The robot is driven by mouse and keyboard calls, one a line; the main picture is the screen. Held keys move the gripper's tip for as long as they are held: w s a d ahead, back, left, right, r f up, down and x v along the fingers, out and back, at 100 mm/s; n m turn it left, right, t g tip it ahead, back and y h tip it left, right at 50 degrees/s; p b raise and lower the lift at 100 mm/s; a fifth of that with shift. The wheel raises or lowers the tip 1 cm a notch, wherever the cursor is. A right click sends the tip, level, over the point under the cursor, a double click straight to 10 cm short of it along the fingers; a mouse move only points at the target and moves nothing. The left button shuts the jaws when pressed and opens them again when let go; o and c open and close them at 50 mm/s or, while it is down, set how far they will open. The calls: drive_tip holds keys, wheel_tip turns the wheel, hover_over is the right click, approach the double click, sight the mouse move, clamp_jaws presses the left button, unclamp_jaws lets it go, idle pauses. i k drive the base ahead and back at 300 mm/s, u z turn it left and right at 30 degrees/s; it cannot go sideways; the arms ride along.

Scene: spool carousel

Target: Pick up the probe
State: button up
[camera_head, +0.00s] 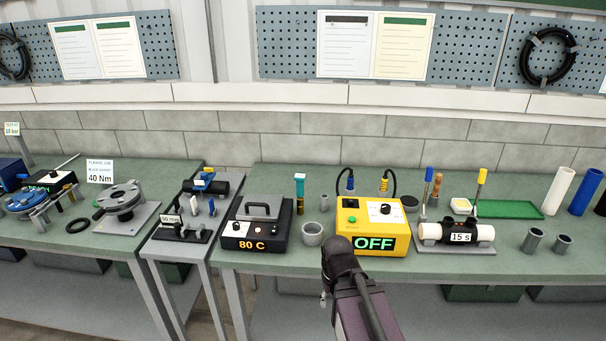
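I cannot tell for certain which thing is the probe. A slim upright tool with a teal top and a brass-coloured lower part (300,190) stands on the green bench, behind and between the 80 C heater and the yellow box. Other upright tools stand right of the yellow box: one with a blue handle (428,186) and one with a yellow top (481,186). My arm reaches up from the bottom of the picture. Its dark end (339,258) is in front of the yellow box, and its fingers do not show clearly.
A black heater (256,233) reads 80 C. A grey ring-shaped cup (313,234) stands between it and the yellow box (372,222), which reads OFF. A white-and-black cylinder unit (457,233) reads 15 s. A green tray (508,209) and several tubes stand to the right.

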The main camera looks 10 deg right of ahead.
sight(300, 178)
drive_tip(key=i, duration=0.85)
drive_tip(key=u, duration=0.05)
